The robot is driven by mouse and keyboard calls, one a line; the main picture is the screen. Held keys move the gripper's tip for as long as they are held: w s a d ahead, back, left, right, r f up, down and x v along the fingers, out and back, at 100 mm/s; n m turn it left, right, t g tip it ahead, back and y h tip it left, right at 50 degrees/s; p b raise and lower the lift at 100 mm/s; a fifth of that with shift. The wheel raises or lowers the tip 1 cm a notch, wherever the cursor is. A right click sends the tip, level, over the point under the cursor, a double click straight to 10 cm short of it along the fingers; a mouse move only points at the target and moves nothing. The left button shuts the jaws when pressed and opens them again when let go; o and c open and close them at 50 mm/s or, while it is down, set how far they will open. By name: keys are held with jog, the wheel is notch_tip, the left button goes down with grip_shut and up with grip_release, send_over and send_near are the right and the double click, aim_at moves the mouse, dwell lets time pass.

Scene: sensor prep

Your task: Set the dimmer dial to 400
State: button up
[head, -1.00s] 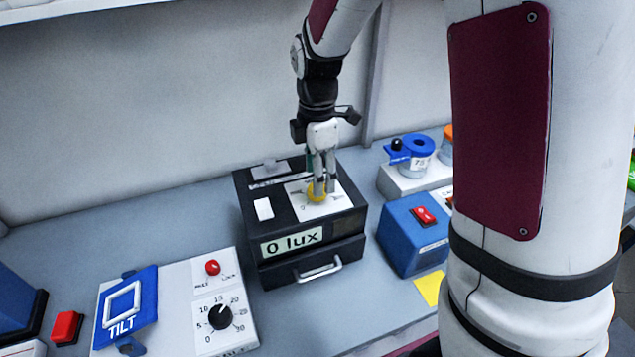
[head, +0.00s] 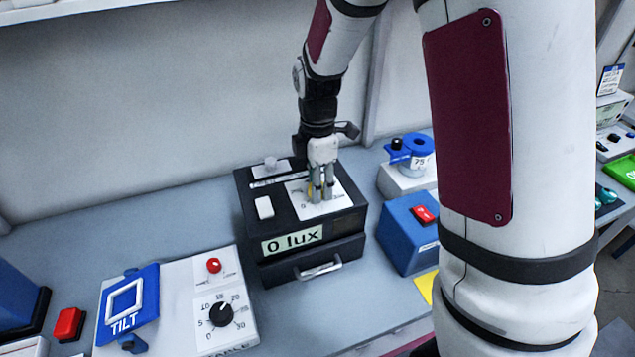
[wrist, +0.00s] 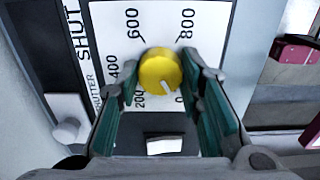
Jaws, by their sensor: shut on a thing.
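The dimmer dial is a round yellow knob (wrist: 160,71) on a white scale plate (wrist: 108,12) marked 0, 200, 400, 600 and 800. Its white pointer mark is at the lower right, toward 0. The plate is on top of a black box (head: 340,240) whose front display (head: 292,241) reads 0 lux. My gripper (wrist: 160,82) is shut on the knob, one teal-padded finger on each side. In the head view my gripper (head: 317,196) comes down from above and its fingers hide most of the knob.
A shutter control with a grey knob (wrist: 66,131) is beside the scale plate. A blue box with a red switch (head: 408,235) stands right of the black box. A tilt panel with a black dial (head: 221,314) is at the front left. Bare bench lies between.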

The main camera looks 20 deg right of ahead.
jog(key=shift+m, duration=0.4)
jog(key=m+p, duration=0.1)
jog(key=m, duration=0.9)
jog(key=shift+m, duration=0.4)
jog(key=m+p, duration=0.1)
jog(key=m, duration=0.5)
jog(key=m+p, duration=0.1)
jog(key=m, duration=0.5)
jog(key=o, duration=1.2)
jog(key=shift+c, duration=0.2)
